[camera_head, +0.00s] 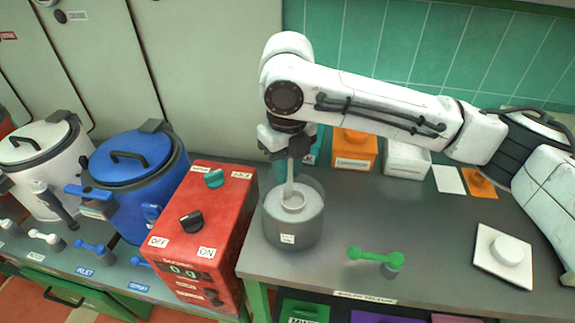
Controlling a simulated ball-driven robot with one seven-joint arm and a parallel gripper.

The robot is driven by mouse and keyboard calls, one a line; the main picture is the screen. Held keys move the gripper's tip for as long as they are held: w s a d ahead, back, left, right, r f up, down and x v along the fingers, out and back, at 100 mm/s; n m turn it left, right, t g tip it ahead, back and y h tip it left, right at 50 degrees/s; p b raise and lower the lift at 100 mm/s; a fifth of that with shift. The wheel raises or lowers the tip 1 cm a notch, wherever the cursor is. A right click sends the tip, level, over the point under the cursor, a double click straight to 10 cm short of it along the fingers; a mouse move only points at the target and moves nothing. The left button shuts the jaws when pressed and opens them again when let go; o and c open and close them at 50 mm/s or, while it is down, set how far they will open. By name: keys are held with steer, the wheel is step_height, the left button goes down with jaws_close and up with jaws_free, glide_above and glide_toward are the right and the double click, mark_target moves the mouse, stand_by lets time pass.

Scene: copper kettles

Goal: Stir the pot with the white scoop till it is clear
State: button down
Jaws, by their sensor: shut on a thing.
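The pot (309,232) is a clear-walled vessel with greyish contents, standing near the left edge of the grey table. A white label is on its front. The white scoop (290,178) stands upright with its round bowl inside the pot, at the surface of the contents. My gripper (288,150) is above the pot, pointing down, shut on the top of the scoop's handle. The contents look cloudy pale grey. How deep the scoop's bowl reaches is hard to tell.
A red control box (205,225) stands close left of the pot. A green scoop (375,256) lies at the right front. A white block on a plate (487,265) is further right. Orange (355,155) and white (406,160) boxes stand behind. Blue (125,150) and white kettles stand far left.

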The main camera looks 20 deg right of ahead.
steer(key=shift+f+b, duration=0.3)
steer(key=shift+f, duration=0.35)
steer(key=shift+w, duration=0.1)
stand_by(0.3)
steer(key=shift+w+d+f, duration=0.1)
steer(key=shift+w+d, duration=0.45)
steer(key=shift+w, duration=0.15)
steer(key=shift+s+a+p, duration=0.35)
steer(key=shift+s+a, duration=0.25)
steer(key=shift+s, duration=0.25)
steer(key=shift+s+a+p, duration=0.35)
steer(key=shift+s+a, duration=0.25)
steer(key=shift+s, duration=0.2)
steer(key=shift+w+d, duration=0.15)
steer(key=shift+d, duration=0.6)
steer(key=shift+w+d, duration=0.1)
steer(key=shift+d, duration=0.6)
steer(key=shift+w+a, duration=0.15)
steer(key=shift+w, duration=1.25)
